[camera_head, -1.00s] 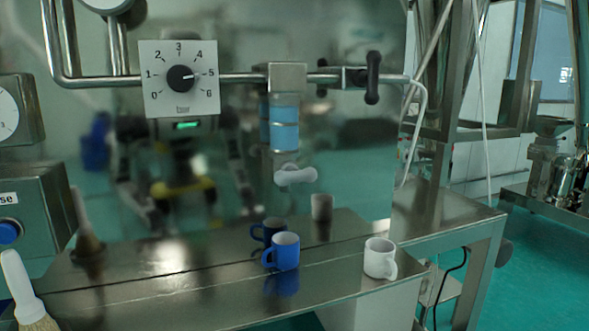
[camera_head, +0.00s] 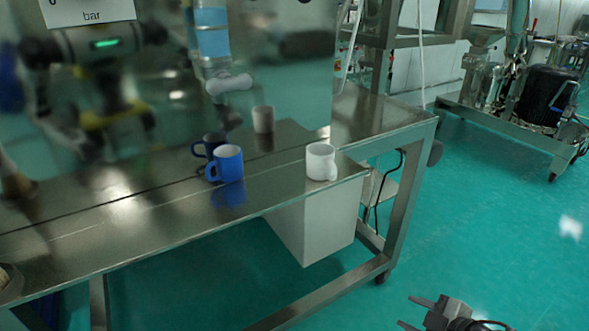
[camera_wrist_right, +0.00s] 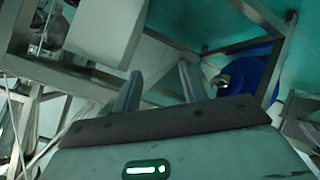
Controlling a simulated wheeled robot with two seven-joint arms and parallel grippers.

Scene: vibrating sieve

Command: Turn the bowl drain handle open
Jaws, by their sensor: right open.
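The bowl drain handle (camera_head: 229,84) is a light grey lever with rounded ends, under the blue filter bowl (camera_head: 212,36) on the shiny metal panel. It lies nearly level, tilted slightly. My right gripper (camera_head: 415,313) is low at the bottom right of the head view, far from the handle, open and empty. Its two fingers (camera_wrist_right: 158,86) stand apart in the right wrist view, with nothing between them that they hold. The handle cannot be made out in the wrist view. My left gripper is not in view.
A blue mug (camera_head: 227,164) and a white mug (camera_head: 320,162) stand on the metal table (camera_head: 140,211) below the handle, with reflections in the panel behind. A white box (camera_head: 320,222) hangs under the table's right end.

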